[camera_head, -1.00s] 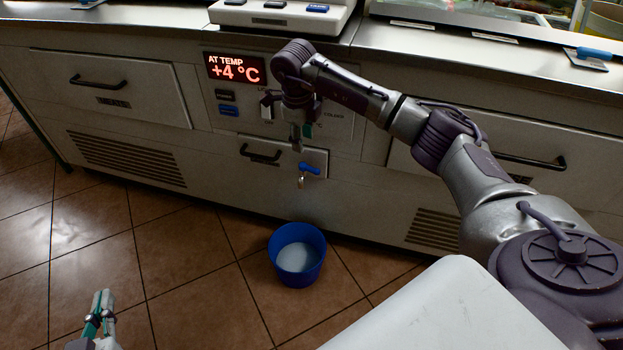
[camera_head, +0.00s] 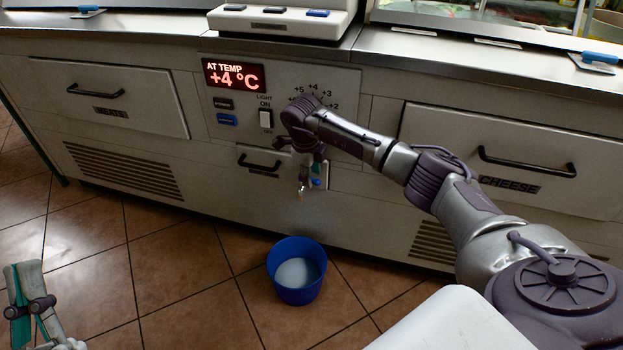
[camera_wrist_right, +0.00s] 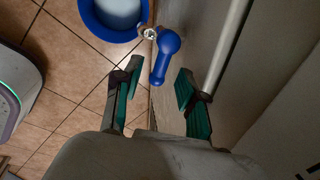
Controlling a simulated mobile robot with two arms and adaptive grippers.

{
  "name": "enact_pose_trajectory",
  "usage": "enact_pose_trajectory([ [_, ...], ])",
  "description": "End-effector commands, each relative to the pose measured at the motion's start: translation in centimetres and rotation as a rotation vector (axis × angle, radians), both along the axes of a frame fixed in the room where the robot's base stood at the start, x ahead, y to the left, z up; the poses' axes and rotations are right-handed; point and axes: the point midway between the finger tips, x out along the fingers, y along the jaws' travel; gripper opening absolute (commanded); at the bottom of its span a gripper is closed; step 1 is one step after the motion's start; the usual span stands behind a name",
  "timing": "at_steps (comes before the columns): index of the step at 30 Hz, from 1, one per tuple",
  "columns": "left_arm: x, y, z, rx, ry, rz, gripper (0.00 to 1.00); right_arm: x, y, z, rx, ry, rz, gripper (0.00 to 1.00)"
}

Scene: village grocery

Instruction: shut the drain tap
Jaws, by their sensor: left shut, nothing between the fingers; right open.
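The drain tap has a blue lever handle (camera_wrist_right: 163,58) and a metal spout (camera_wrist_right: 150,33), low on the counter front. In the head view my right gripper (camera_head: 304,172) is in front of the tap and hides most of it; a bit of the blue handle (camera_head: 316,183) shows. In the right wrist view my right gripper (camera_wrist_right: 154,88) is open, and the lever's end lies between and just beyond its fingertips, with no clear contact. A blue bucket (camera_head: 283,292) with pale liquid stands on the floor below the tap. My left gripper (camera_head: 22,268) is shut and empty at the lower left.
A small drawer handle (camera_head: 260,166) is left of the tap. Above is a control panel with a light switch (camera_head: 266,119) and a lit display (camera_head: 236,77) reading AT TEMP +4 °C. The cheese drawer (camera_head: 518,150) is to the right. The tiled floor at left is clear.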

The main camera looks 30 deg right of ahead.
Motion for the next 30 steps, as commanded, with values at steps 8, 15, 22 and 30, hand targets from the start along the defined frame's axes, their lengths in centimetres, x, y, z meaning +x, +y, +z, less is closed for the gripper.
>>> enact_pose_trajectory([
  [8,-1.2,0.1,1.1,-0.028,-0.096,-0.006,0.0,0.1,-0.2,-1.2,0.001,-0.001,-0.001,0.41],
  [15,-1.3,0.1,1.2,-0.029,-0.098,-0.006,0.0,0.1,-0.2,-1.2,0.001,-0.001,-0.001,0.4],
  [22,-1.2,0.1,1.2,-0.029,-0.097,-0.006,0.0,0.1,-0.2,-1.2,0.001,-0.001,-0.001,0.01],
  [30,-0.7,0.1,0.9,-0.018,-0.058,-0.003,0.0,0.1,-0.4,-1.0,-0.001,0.001,0.036,0.0],
])
